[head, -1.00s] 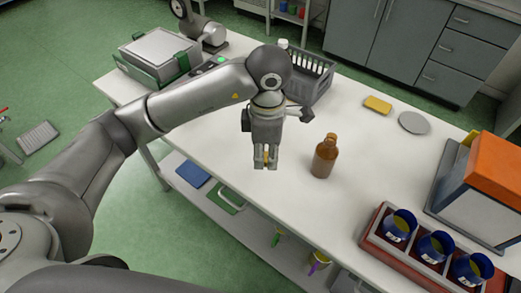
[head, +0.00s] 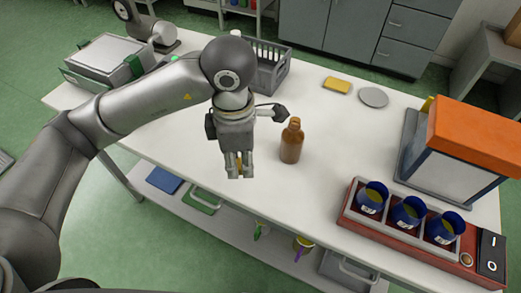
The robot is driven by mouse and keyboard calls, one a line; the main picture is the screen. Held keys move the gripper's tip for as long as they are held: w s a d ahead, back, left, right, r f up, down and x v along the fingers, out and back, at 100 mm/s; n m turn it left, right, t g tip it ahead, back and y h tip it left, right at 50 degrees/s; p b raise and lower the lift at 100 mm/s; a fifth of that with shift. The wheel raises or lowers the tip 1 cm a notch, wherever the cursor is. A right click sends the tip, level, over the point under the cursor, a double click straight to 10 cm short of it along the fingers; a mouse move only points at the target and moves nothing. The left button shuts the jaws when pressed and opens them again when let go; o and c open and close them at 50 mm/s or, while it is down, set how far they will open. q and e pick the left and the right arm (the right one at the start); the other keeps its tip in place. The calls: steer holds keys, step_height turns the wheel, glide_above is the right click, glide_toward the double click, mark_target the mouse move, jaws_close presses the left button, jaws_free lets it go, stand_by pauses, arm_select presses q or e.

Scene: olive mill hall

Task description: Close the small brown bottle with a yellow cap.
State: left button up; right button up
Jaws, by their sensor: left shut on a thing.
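The small brown bottle (head: 291,146) stands upright on the white table, near the middle of the head view. Its neck looks brown, with no yellow on it; its mouth is too small to make out. My left gripper (head: 240,172) points down to the left of the bottle, apart from it, near the table's front edge. It is shut on a small yellow thing, seemingly the yellow cap (head: 239,167), mostly hidden between the fingers. My right gripper is not in view.
A grey basket (head: 270,75), a yellow sponge-like block (head: 338,85) and a grey disc (head: 374,97) lie towards the back. At right are a red rack (head: 352,212) with blue cups and an orange-topped case (head: 475,130). The table around the bottle is clear.

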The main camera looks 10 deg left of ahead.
arm_select(q)
steer(key=shift+a+f+m, duration=0.15)
steer(key=shift+a+m, duration=0.2)
steer(key=shift+m, duration=0.15)
steer(key=s+a+f+m, duration=0.1)
steer(key=a+f+m, duration=0.2)
steer(key=a+m, duration=0.7)
steer(key=m, duration=0.9)
steer(key=shift+s, duration=0.4)
